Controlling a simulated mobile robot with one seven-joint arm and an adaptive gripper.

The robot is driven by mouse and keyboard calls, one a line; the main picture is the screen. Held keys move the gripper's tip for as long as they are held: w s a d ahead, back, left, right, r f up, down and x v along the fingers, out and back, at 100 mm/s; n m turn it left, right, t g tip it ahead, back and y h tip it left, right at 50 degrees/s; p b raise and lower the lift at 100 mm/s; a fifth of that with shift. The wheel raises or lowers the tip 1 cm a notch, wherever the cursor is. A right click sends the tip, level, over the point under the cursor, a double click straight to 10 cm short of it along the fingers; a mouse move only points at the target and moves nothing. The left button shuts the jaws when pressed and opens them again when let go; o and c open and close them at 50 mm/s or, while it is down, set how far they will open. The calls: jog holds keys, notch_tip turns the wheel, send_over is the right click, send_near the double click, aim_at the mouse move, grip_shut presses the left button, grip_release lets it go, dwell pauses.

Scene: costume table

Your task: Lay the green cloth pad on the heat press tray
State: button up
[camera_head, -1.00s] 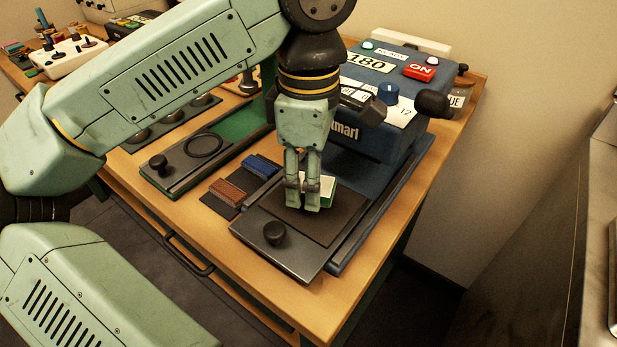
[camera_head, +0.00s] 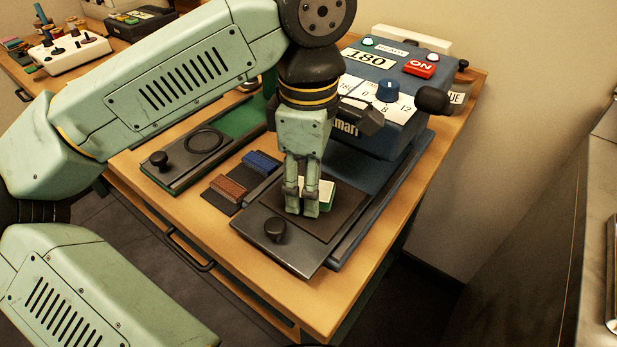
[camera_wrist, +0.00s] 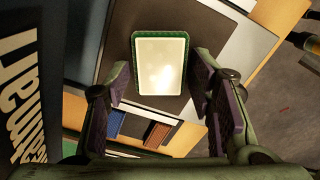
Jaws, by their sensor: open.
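The green cloth pad, with a pale top face and a green edge, lies on the heat press tray (camera_head: 265,213). The pad (camera_head: 327,194) is partly hidden behind my gripper in the head view. In the wrist view the pad (camera_wrist: 161,62) lies flat and whole on the dark tray surface (camera_wrist: 190,20), apart from my fingers. My gripper (camera_head: 302,213) points down just above the tray, beside the pad. Its fingers (camera_wrist: 168,92) are spread and nothing is between their tips.
The blue heat press (camera_head: 385,95) stands behind the tray, its lit panel facing up. A blue block (camera_head: 262,162) and a brown block (camera_head: 229,187) lie on a dark plate left of the tray. Another sliding tray with a ring (camera_head: 203,142) is further left.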

notch_tip(320, 180, up, 12)
dwell(0.4)
dwell(1.2)
